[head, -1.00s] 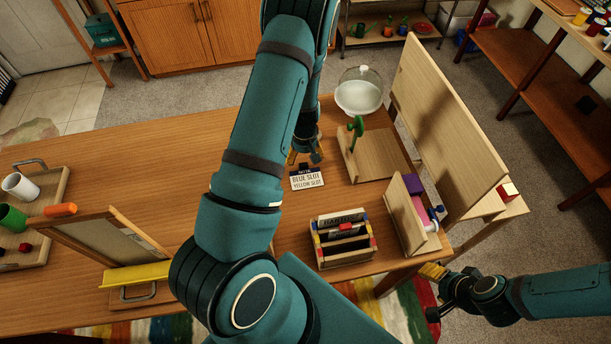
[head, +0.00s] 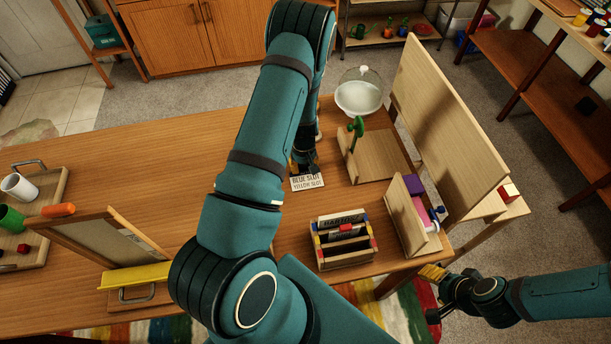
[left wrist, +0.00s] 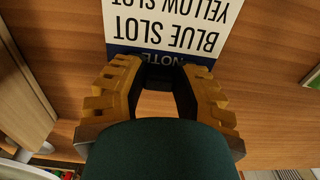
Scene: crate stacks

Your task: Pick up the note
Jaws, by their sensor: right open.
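The note (head: 308,183) is a small white card on the wooden table, with black lines reading BLUE SLOT and YELLOW SLOT. In the left wrist view the note (left wrist: 170,25) appears upside down, with a dark blue NOTE band at its near edge. My left gripper (head: 303,166) is at the note's far, banded edge, partly behind my arm. In the left wrist view its yellow-padded fingers (left wrist: 162,70) are at that band; whether they grip it I cannot tell. My right gripper (head: 438,290) is open and empty, off the table's front right.
A slotted wooden box (head: 345,256) stands in front of the note. A wooden stand with a green knob (head: 355,128) and a tall board (head: 445,125) are to the right. A tray (head: 58,190) with cups and a framed board (head: 95,236) stand left.

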